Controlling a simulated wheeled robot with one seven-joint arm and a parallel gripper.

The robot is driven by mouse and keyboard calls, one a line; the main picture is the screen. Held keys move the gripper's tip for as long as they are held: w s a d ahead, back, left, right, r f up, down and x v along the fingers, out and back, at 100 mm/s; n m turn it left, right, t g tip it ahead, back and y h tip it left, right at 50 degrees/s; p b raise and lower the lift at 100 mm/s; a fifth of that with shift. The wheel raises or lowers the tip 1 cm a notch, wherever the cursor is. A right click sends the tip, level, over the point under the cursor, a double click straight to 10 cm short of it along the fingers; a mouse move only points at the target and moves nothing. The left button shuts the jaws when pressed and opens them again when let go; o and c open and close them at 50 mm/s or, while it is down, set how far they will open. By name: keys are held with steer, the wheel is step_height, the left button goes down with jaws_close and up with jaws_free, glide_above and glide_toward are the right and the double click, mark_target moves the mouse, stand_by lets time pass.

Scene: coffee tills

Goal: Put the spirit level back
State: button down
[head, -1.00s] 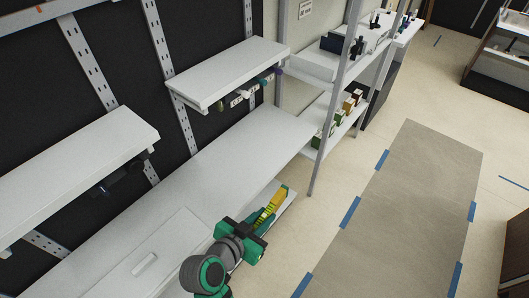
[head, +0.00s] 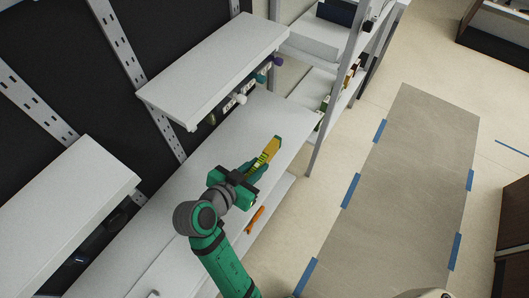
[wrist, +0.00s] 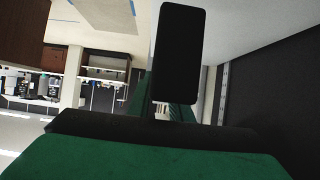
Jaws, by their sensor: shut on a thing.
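The spirit level (head: 266,152) is a yellow bar, held in my gripper (head: 253,172) and pointing away to the upper right in the head view. The gripper is shut on it, over the white bench surface (head: 222,150). I cannot tell how high above the bench the level is. In the wrist view a black block (wrist: 178,50) stands out ahead of the gripper; it is probably the level's dark end. The gripped part is mostly hidden by the green fingers.
A white upper shelf (head: 215,65) has several coloured knobs beneath its front edge, including a white one (head: 240,98) and a purple one (head: 277,60). An orange tool (head: 255,219) lies on the lower shelf (head: 275,205). A rack upright (head: 335,100) stands at right. The bench around the level looks clear.

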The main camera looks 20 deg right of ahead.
steer(key=x, duration=0.2)
steer(key=w+x, duration=0.1)
steer(key=x, duration=0.2)
steer(key=a+x, duration=0.1)
steer(key=x, duration=0.2)
steer(key=shift+w+a+r, duration=0.1)
steer(key=shift+w+r, duration=0.05)
steer(key=shift+w, duration=0.1)
steer(key=f, duration=0.1)
steer(key=w+d+f, duration=0.1)
steer(key=w+f, duration=0.1)
steer(key=shift+w+d+f, duration=0.25)
steer(key=shift+d+f, duration=0.05)
steer(key=shift+f, duration=0.1)
steer(key=shift+w+d+f, duration=0.3)
steer(key=shift+w+f, duration=0.2)
steer(key=shift+f, duration=0.1)
step_height(320, 180, down, 3)
steer(key=shift+d, duration=0.15)
steer(key=shift+f, duration=0.15)
steer(key=shift+w, duration=0.1)
steer(key=shift+f, duration=0.2)
steer(key=c, duration=1.7)
jaws_free()
steer(key=shift+o, duration=0.4)
